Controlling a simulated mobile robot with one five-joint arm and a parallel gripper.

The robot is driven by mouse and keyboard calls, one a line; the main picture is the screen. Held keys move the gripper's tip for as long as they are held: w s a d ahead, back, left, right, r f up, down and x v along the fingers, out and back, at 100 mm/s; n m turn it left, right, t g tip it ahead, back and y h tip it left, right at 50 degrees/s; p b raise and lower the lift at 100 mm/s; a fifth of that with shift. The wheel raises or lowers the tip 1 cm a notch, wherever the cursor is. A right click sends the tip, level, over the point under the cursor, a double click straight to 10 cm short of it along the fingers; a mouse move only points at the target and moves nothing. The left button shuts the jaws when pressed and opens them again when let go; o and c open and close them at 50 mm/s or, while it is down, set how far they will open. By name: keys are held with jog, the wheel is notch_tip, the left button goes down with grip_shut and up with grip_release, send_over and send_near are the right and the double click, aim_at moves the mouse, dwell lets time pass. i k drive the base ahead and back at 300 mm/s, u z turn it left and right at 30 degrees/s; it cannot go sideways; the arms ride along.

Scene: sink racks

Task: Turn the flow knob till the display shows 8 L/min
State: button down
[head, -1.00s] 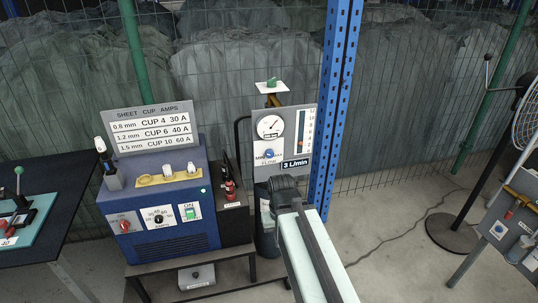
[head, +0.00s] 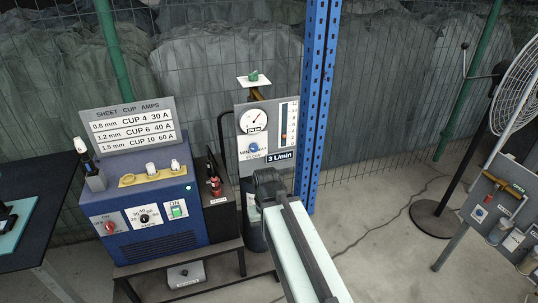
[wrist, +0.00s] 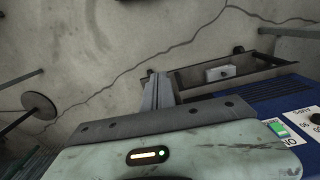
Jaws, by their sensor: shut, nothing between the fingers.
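The flow knob (head: 254,147) is a small blue dial on a grey panel (head: 243,171), with MIN to its left and FLOW below it. The display (head: 281,156) to its lower right reads 3 L/min. A round gauge (head: 253,120) sits above the knob and a tall scale (head: 288,122) stands at the right. My arm reaches up from the lower right in the head view, its dark end just below the panel; the fingers cannot be made out there. In the wrist view my gripper (wrist: 158,90) has its fingers together and empty, over the floor. The knob is not in that view.
A blue welding machine (head: 150,242) stands left of the panel, with a sign of cup and amp values (head: 130,123) on top. A blue upright post (head: 315,100) is close on the right. A fan (head: 515,90) and another panel stand far right, with open floor between.

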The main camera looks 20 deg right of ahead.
aim_at(253, 147)
jog(key=u, duration=0.4)
jog(key=k, duration=1.2)
jog(key=u, duration=0.9)
jog(key=i, duration=1.55)
jog(key=z, duration=0.5)
